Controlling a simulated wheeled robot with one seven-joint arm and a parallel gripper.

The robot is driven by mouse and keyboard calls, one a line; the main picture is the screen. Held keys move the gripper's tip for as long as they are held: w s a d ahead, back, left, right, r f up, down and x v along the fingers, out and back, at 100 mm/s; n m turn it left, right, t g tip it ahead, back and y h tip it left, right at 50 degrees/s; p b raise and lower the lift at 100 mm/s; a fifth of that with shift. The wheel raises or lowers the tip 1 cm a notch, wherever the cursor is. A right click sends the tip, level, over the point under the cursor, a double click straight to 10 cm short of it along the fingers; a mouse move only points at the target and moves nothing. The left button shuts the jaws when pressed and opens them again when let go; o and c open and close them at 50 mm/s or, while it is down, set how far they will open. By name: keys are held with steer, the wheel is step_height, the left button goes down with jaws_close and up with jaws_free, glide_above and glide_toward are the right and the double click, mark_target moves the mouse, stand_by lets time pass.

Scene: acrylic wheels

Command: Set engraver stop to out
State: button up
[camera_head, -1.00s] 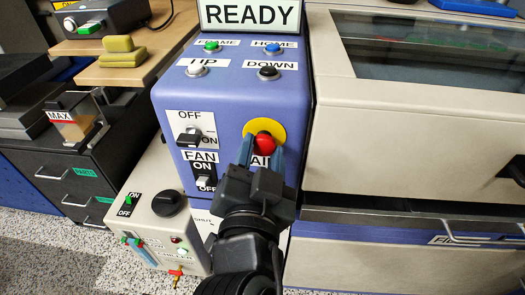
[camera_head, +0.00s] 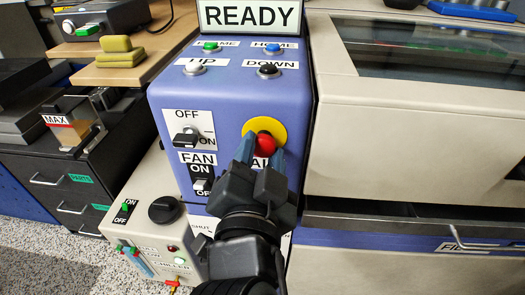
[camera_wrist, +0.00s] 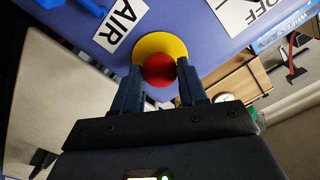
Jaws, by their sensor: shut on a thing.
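The engraver stop is a red mushroom button (camera_head: 265,144) on a yellow round plate (camera_head: 250,127), set in the front of the blue control panel (camera_head: 228,115). In the wrist view the red button (camera_wrist: 159,71) sits between my two fingers, in front of the yellow plate (camera_wrist: 160,43). My gripper (camera_head: 262,158) reaches up to the button from below, with blue-grey fingertips on either side of it. In the wrist view my gripper (camera_wrist: 157,75) is closed on the button's sides. The lower part of the button is partly hidden by the fingers in the head view.
A fan switch (camera_head: 201,184) and an OFF/ON key switch (camera_head: 187,138) are left of the stop. Coloured buttons line the panel's top under a READY display (camera_head: 250,15). The engraver body (camera_head: 400,120) stands close on the right. A beige box (camera_head: 150,225) stands at lower left.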

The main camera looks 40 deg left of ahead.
steer(key=shift+w+r+m+b, duration=0.1)
steer(key=shift+m+b, duration=0.8)
steer(key=shift+b, duration=0.1)
steer(key=shift+s+d, duration=0.1)
steer(key=shift+s, duration=0.35)
steer(key=o, duration=1.8)
steer(key=shift+d, duration=0.1)
steer(key=shift+b+v, duration=0.95)
steer(key=shift+v, duration=2.05)
